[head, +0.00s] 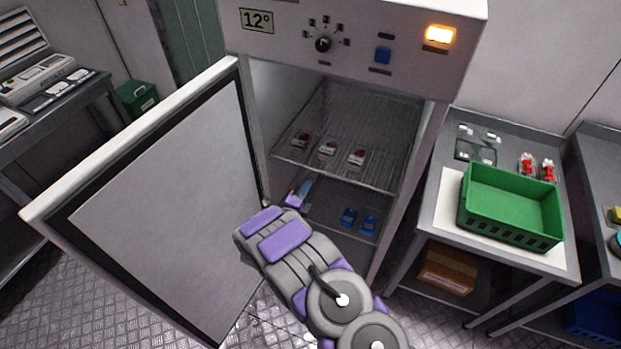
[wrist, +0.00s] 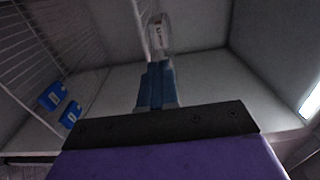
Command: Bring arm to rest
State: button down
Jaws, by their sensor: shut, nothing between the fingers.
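My gripper (head: 304,188) is at the open front of a cooling cabinet (head: 352,55), below the wire shelf (head: 345,115). In the wrist view my gripper (wrist: 159,35) shows as blue fingers with pale tips, close together and pointing into the cabinet. The fingers are shut with nothing held. My arm reaches up from the lower right of the head view, and its forearm hides part of the cabinet's lower front.
The cabinet door (head: 165,205) stands wide open at left. Several small red-and-white packs lie on the shelf; blue packs (head: 348,217) lie below. A green crate (head: 511,238) stands on the right table (head: 448,215). Another bench (head: 60,115) is at far left.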

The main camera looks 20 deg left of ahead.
jog(key=shift+s, duration=0.9)
jog(key=w+d+r+n+g+y, duration=0.35)
jog(key=w+r+g, duration=0.2)
jog(key=r, duration=0.35)
jog(key=s+d+r+n+g, duration=0.4)
jog(key=d+r+n, duration=0.2)
jog(key=d+r, duration=0.3)
jog(key=s+d+r+n+g, duration=0.3)
jog(key=s+d, duration=0.5)
jog(key=s, duration=0.6)
jog(key=s+d+r+n+g+h, duration=0.1)
jog(key=s+d+r+n+g, duration=0.2)
jog(key=s+d, duration=0.5)
jog(key=s+d+r+n+g+h, duration=0.1)
jog(key=s+d+r+n+g, duration=0.2)
jog(key=s+d, duration=0.5)
jog(key=s+r+g, duration=0.1)
jog(key=s, duration=1.2)
jog(key=shift+d+r, duration=0.35)
jog(key=shift+n, duration=0.25)
